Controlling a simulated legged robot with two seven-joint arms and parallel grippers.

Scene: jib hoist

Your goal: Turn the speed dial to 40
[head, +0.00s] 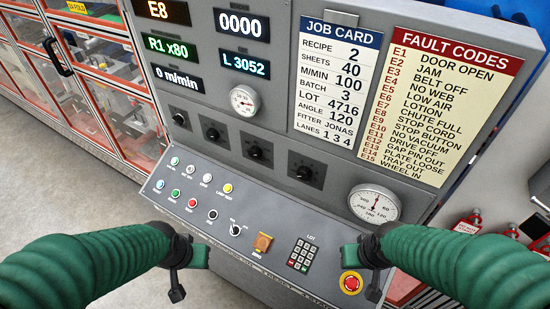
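The control panel has several round controls, and the lettering by them is too small to read, so I cannot tell for sure which is the speed dial. A small white round dial (243,100) with a scale sits below the displays. A larger white dial (375,204) with a degree-like scale is at the lower right. The speed display (179,79) reads 0 m/min. My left gripper (178,279) hangs in front of the sloped desk's left end. My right gripper (374,276) is near the desk's right end. Both are apart from the dials and look empty; their finger opening is unclear.
Several black knobs (259,152) form a row on the upright panel. Red-framed guard doors (110,85) stand left.

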